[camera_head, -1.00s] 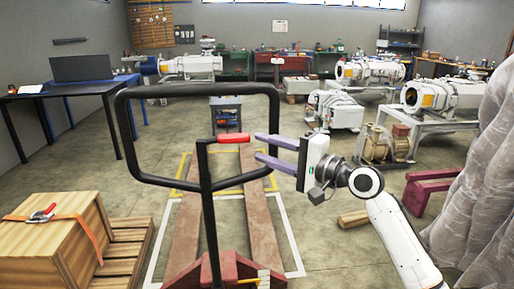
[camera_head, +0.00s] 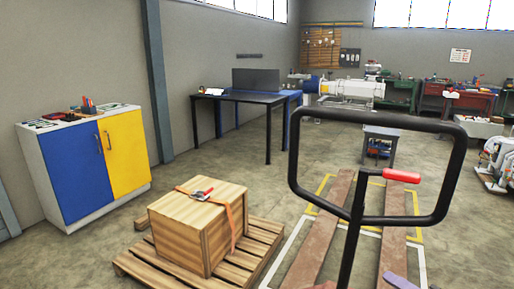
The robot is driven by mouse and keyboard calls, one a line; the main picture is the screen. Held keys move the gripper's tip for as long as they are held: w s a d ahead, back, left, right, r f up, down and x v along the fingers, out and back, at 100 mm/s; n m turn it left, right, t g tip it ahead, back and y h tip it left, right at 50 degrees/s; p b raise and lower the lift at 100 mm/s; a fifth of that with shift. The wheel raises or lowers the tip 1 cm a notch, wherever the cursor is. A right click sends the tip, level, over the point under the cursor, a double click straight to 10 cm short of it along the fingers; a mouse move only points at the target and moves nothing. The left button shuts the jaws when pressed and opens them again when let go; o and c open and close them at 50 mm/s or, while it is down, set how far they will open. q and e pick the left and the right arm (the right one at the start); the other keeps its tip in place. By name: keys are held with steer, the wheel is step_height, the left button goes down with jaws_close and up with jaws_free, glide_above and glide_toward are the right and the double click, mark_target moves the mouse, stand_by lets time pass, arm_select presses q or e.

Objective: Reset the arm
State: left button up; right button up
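A black looped handle (camera_head: 461,180) with a red grip lever (camera_head: 402,175) stands on a black post at the right of the head view. A purple tip (camera_head: 398,281) of my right gripper shows at the bottom edge, below the red lever and apart from it. Only this small part of it shows, so its opening is hidden. The rest of my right arm is out of view. My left gripper and arm are not in view.
A strapped wooden crate (camera_head: 178,238) sits on a wooden pallet (camera_head: 129,265) at the lower left. A blue and yellow cabinet (camera_head: 78,172) stands against the left wall. A black table (camera_head: 242,97) stands behind. The floor between cabinet and table is clear.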

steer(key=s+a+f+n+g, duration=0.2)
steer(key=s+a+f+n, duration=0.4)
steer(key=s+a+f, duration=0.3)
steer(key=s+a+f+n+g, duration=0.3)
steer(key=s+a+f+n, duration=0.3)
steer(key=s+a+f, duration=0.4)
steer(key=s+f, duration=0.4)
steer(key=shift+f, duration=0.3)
